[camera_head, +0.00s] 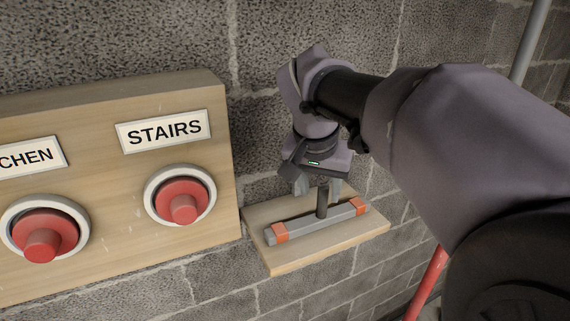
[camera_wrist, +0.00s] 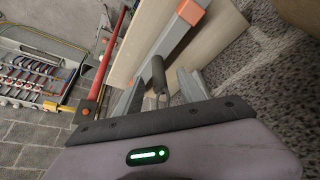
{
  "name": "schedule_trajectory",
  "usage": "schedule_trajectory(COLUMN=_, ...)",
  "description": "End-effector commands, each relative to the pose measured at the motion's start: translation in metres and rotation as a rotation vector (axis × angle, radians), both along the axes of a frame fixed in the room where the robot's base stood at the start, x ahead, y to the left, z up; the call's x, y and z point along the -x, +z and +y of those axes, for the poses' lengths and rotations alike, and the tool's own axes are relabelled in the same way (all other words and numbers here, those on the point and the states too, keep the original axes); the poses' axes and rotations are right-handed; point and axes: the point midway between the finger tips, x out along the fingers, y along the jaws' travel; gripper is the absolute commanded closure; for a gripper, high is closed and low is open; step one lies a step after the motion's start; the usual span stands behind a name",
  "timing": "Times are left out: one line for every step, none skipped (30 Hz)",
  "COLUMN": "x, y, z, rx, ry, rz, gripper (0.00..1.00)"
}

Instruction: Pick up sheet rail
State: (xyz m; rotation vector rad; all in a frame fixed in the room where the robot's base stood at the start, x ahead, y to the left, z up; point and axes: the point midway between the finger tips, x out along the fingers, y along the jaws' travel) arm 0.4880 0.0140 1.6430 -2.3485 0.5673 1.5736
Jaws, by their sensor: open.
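The sheet rail (camera_head: 318,220) is a grey bar with an orange band near each end and a dark upright post (camera_head: 322,203) at its middle. It lies on a small wooden shelf (camera_head: 283,262) on the block wall. My gripper (camera_head: 318,188) is open just above the bar, pointing down, with its fingers near the top of the post. In the wrist view, the post (camera_wrist: 158,74) shows between the two open fingers (camera_wrist: 158,92), and the bar (camera_wrist: 174,42) runs beyond it. Whether a finger touches the post cannot be told.
A red pole (camera_head: 428,283) is at the lower right. The wrist view shows a tray of cables (camera_wrist: 35,75) on the floor side.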

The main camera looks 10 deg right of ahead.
Motion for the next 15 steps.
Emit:
schedule_trajectory(x=-0.001, y=-0.004, z=-0.001, rx=0.000, ry=0.000, rz=0.001, gripper=0.53)
schedule_trajectory(x=-0.002, y=-0.007, z=-0.001, rx=0.000, ry=0.000, rz=0.001, gripper=0.53)
schedule_trajectory(x=-0.005, y=-0.010, z=-0.003, rx=0.000, ry=0.001, rz=0.001, gripper=0.53)
schedule_trajectory(x=-0.007, y=-0.015, z=-0.004, rx=0.000, ry=0.001, rz=0.002, gripper=0.53)
schedule_trajectory(x=-0.009, y=-0.020, z=-0.006, rx=0.000, ry=-0.001, rz=0.004, gripper=0.53)
schedule_trajectory(x=-0.013, y=-0.027, z=-0.008, rx=0.000, ry=-0.001, rz=0.004, gripper=0.53)
schedule_trajectory(x=-0.016, y=-0.032, z=-0.009, rx=-0.001, ry=0.000, rz=0.003, gripper=0.53)
schedule_trajectory(x=-0.018, y=-0.038, z=-0.010, rx=0.000, ry=0.000, rz=0.002, gripper=0.53)
schedule_trajectory(x=-0.020, y=-0.044, z=-0.011, rx=0.001, ry=0.001, rz=0.001, gripper=0.53)
schedule_trajectory(x=-0.021, y=-0.048, z=-0.012, rx=0.000, ry=0.001, rz=0.001, gripper=0.53)
schedule_trajectory(x=-0.022, y=-0.051, z=-0.012, rx=-0.001, ry=0.001, rz=0.001, gripper=0.53)
schedule_trajectory(x=-0.023, y=-0.053, z=-0.012, rx=-0.002, ry=0.001, rz=-0.001, gripper=0.53)
schedule_trajectory(x=-0.023, y=-0.054, z=-0.012, rx=-0.002, ry=0.001, rz=-0.001, gripper=0.53)
schedule_trajectory(x=-0.023, y=-0.054, z=-0.012, rx=-0.002, ry=0.001, rz=-0.001, gripper=0.53)
schedule_trajectory(x=-0.023, y=-0.054, z=-0.012, rx=-0.001, ry=0.001, rz=-0.002, gripper=0.53)
